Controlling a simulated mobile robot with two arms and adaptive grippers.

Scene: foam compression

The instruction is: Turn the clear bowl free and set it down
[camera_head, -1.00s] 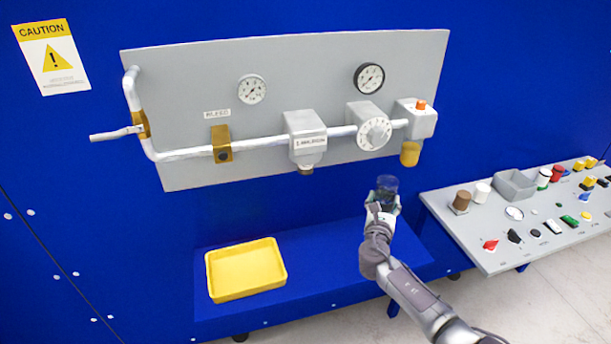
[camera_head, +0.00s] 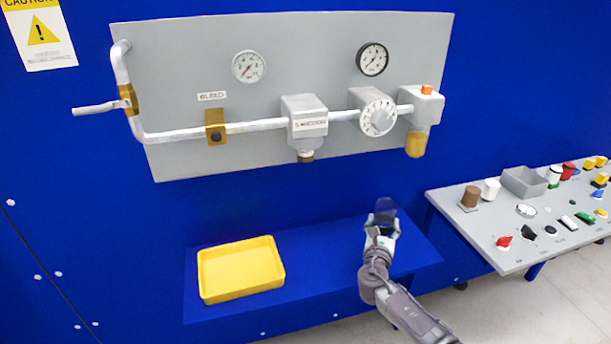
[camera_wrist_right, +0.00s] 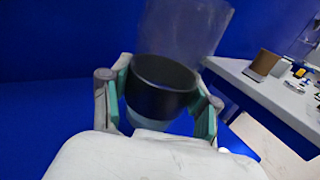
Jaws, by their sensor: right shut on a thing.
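The clear bowl (camera_head: 386,206) is dark and see-through in the head view, held above the right part of the blue shelf. In the right wrist view it has a dark collar (camera_wrist_right: 160,88) and a clear body (camera_wrist_right: 185,30) pointing away from me. My right gripper (camera_head: 382,222) is shut on it, with a green-padded finger on each side of the collar. The bowl is apart from the grey filter block (camera_head: 304,116), whose underside shows a short brown stub (camera_head: 305,156). I cannot tell whether the bowl touches the shelf. My left gripper is not in view.
A yellow tray (camera_head: 240,291) sits on the left of the blue shelf (camera_head: 325,250); bare shelf lies between it and my arm. A grey console (camera_head: 480,232) with knobs stands at the right. An amber bowl (camera_head: 416,145) hangs at the pipe's right end.

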